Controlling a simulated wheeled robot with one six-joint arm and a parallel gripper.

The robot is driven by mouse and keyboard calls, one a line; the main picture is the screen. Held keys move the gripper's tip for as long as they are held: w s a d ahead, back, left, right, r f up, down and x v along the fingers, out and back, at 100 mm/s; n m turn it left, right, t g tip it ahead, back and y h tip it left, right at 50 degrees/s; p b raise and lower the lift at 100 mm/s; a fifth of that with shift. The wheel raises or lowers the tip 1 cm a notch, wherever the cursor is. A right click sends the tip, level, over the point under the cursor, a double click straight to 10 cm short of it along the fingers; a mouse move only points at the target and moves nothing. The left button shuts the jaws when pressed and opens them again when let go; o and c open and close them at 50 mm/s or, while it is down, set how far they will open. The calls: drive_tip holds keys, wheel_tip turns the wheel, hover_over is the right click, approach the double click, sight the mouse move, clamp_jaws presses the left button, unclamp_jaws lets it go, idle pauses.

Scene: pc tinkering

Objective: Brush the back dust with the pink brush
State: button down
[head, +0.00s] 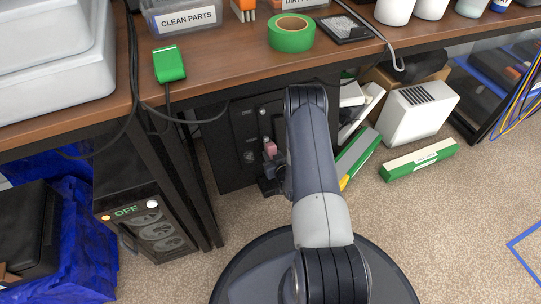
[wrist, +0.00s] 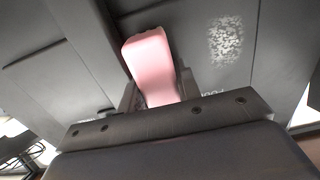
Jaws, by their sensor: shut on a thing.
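My gripper (head: 268,172) is under the table, in front of a dark panel (head: 238,135). It is shut on the pink brush (head: 270,149), which shows small in the head view. In the wrist view the pink brush (wrist: 150,62) stands up from between the jaws of my gripper (wrist: 155,100). A speckled pale dust patch (wrist: 226,40) is on the dark surface to the right of the brush. The brush appears apart from the patch in the picture. The brush's bristles are not clearly visible.
The wooden table (head: 215,65) is above my gripper, with a table leg (head: 175,160) to its left. A dark case marked OFF (head: 140,215) stands further left. A white box (head: 418,110) and a green-and-white box (head: 420,160) are on the carpet to the right.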

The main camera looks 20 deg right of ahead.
drive_tip(key=shift+s+a+r, duration=0.1)
drive_tip(key=shift+s+a, duration=0.1)
drive_tip(key=shift+a, duration=1.35)
drive_tip(key=shift+w+a, duration=0.15)
drive_tip(key=shift+a, duration=1.75)
drive_tip(key=shift+w+a, duration=0.15)
drive_tip(key=shift+a, duration=1.75)
drive_tip(key=p, duration=0.2)
approach(242, 158)
drive_tip(key=shift+v, duration=0.9)
drive_tip(key=p+v, duration=0.1)
drive_tip(key=v, duration=0.6)
drive_tip(key=shift+s, duration=0.2)
